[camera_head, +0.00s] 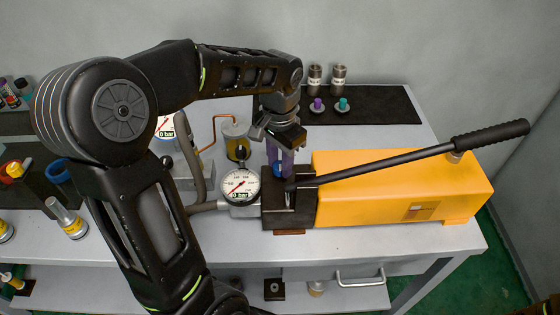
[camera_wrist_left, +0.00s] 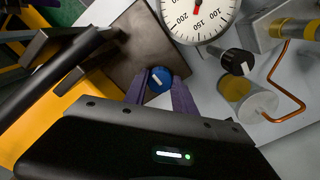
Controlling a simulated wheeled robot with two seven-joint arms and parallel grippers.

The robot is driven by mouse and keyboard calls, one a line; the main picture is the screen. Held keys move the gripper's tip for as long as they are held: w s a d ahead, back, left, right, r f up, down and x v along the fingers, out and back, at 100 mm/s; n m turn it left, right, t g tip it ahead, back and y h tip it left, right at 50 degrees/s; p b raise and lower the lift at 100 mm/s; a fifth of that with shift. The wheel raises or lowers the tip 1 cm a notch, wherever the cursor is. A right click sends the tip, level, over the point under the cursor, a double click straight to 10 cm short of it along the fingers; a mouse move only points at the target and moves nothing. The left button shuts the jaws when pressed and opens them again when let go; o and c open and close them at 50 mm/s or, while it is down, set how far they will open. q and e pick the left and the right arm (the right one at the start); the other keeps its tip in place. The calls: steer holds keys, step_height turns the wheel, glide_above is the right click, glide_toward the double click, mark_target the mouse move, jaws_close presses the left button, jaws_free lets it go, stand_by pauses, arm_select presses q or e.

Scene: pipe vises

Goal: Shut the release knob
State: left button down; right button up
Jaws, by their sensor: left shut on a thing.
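The release knob (camera_wrist_left: 160,78) is a blue round knob with a white bar mark, on the dark block (camera_head: 291,219) at the left end of the yellow hand pump (camera_head: 400,190). In the head view the knob (camera_head: 279,169) is partly hidden by my gripper. My left gripper (camera_head: 280,167) reaches down from above, its purple fingers on both sides of the knob and shut on it. It also shows in the left wrist view (camera_wrist_left: 160,84). The white bar lies slanted in that view. My right gripper is not in view.
The black pump lever (camera_head: 420,155) slants up to the right from the block. A copper pipe and yellow cylinder (camera_head: 236,131) stand behind. A black mat (camera_head: 385,103) holds small fittings at the back.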

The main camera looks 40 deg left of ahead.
mark_target(280, 165)
arm_select(q)
steer(key=shift+m, duration=0.4)
steer(key=c, duration=1)
jaws_free()
step_height(280, 165, up, 8)
steer(key=shift+f+b, duration=0.1)
steer(key=shift+b, duration=0.3)
